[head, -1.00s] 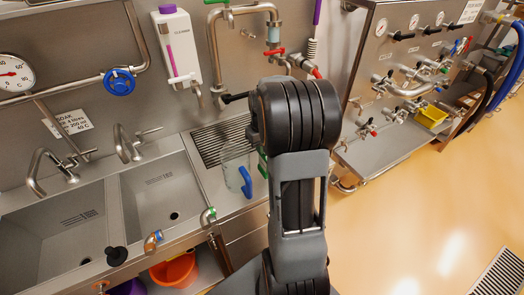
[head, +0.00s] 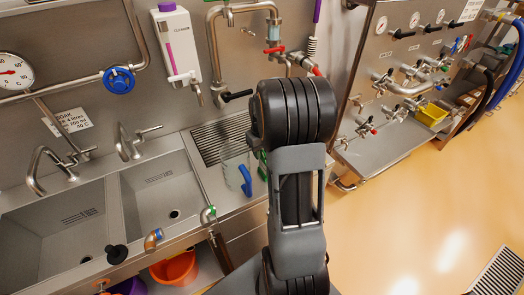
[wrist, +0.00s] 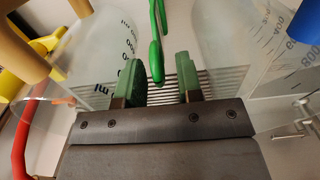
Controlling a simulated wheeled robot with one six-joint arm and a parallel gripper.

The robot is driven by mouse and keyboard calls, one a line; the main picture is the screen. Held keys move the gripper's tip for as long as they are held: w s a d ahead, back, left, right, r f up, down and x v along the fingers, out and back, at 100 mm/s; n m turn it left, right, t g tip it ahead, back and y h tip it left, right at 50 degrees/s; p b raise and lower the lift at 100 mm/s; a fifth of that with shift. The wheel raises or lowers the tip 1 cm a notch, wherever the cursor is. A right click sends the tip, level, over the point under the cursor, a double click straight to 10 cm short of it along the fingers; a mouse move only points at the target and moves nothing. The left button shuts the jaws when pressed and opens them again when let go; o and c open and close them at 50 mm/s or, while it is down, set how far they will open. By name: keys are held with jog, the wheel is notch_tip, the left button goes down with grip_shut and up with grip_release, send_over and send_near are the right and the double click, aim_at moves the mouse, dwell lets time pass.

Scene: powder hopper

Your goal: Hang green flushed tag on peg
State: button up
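A narrow green looped piece (wrist: 157,35), which may be the green flushed tag, hangs down from the top of the wrist view. Its lower end is between my two fingers, with a gap visible on each side. My gripper (wrist: 161,78) has green pads and stands open. In the head view my own arm hides the gripper. A small green patch (head: 262,163) shows beside my arm there; I cannot tell if it is the same piece. I cannot make out the peg, nor any writing on a tag.
Clear graduated vessels stand at left (wrist: 95,45) and right (wrist: 235,45) of my fingers, close by. A clear jug with a blue handle (head: 245,180) is on the counter left of my arm. Sinks (head: 160,195) lie further left. The floor (head: 400,225) at right is open.

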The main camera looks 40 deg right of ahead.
jog(key=shift+r, duration=0.65)
notch_tip(320, 180, up, 11)
jog(key=a+b, duration=0.1)
jog(key=s+a+r+t, duration=0.2)
jog(key=s+a, duration=0.2)
jog(key=a, duration=0.5)
jog(key=shift+a+r+n+h, duration=0.2)
jog(key=shift+a+n+h, duration=0.1)
jog(key=shift+a+n, duration=0.1)
jog(key=shift+o, duration=0.4)
jog(key=s+a+f+t, duration=0.2)
jog(key=s+a, duration=0.5)
jog(key=a, duration=0.1)
jog(key=shift+s+n+t, duration=0.3)
jog(key=shift+s+n, duration=0.05)
jog(key=shift+n, duration=0.05)
jog(key=shift+s+a+f, duration=0.15)
jog(key=shift+s+a, duration=0.1)
jog(key=shift+d, duration=0.1)
